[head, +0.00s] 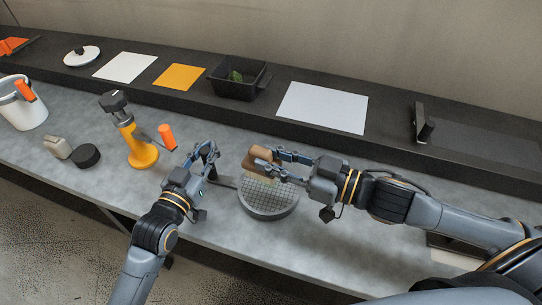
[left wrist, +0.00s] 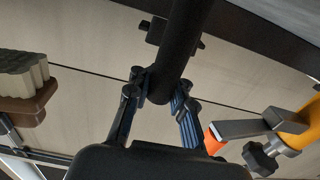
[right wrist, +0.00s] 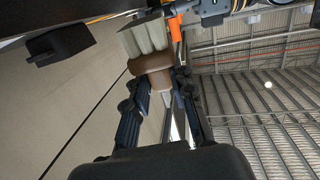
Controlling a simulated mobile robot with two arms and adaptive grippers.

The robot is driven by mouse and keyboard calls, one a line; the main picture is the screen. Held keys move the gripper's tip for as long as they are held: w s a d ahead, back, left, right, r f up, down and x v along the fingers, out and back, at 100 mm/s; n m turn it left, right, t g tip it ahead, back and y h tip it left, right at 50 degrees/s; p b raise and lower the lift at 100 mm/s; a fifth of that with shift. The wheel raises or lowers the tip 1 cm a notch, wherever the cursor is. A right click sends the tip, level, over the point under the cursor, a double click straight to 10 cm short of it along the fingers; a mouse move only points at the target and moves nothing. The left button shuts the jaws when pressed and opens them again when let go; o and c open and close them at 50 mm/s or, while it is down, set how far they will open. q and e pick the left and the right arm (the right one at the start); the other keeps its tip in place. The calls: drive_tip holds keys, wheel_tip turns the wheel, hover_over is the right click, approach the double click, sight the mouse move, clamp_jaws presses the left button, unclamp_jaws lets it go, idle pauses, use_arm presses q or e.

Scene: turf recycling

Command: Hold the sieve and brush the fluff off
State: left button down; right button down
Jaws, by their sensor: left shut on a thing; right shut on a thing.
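The round grey sieve (head: 268,207) with its pale mesh is over the grey bench in the head view. My left gripper (head: 210,156) is shut on its dark handle, which shows as a black bar (left wrist: 182,45) between the fingers in the left wrist view. My right gripper (head: 277,164) is shut on a brown brush (head: 254,160) at the sieve's far edge. The brush's pale bristles (right wrist: 146,38) show in the right wrist view, and the brush also appears in the left wrist view (left wrist: 25,100). I cannot tell whether the bristles touch the mesh. No fluff is distinguishable.
A black disc (head: 86,156), a small beige block (head: 57,146) and a white bucket (head: 24,113) lie further left. A black basket (head: 237,91) and flat sheets occupy the raised shelf behind.

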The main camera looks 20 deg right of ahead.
sight(274, 179)
use_arm(q)
drive_tip(key=shift+r, duration=0.1)
use_arm(e)
drive_tip(key=shift+f, duration=3.05)
drive_tip(key=shift+w+f, duration=0.1)
drive_tip(key=shift+f, duration=0.55)
drive_tip(key=shift+w+d, duration=0.6)
drive_tip(key=shift+w, duration=0.2)
drive_tip(key=shift+w+d, duration=0.55)
drive_tip(key=shift+w, duration=0.25)
drive_tip(key=shift+s+a, duration=0.55)
drive_tip(key=shift+s, duration=0.25)
drive_tip(key=shift+s+a, duration=0.55)
drive_tip(key=shift+s, duration=0.25)
drive_tip(key=shift+a, duration=0.2)
use_arm(q)
drive_tip(key=shift+r, duration=0.1)
use_arm(e)
drive_tip(key=shift+w+a, duration=0.1)
drive_tip(key=shift+w, duration=0.2)
drive_tip(key=shift+w+d, duration=0.55)
drive_tip(key=shift+w, duration=0.25)
drive_tip(key=shift+w+d, duration=0.55)
drive_tip(key=shift+w, duration=0.2)
drive_tip(key=s+a, duration=0.2)
drive_tip(key=s, duration=0.1)
drive_tip(key=shift+s+a, duration=0.15)
drive_tip(key=shift+s, duration=0.05)
drive_tip(key=shift+r, duration=4.15)
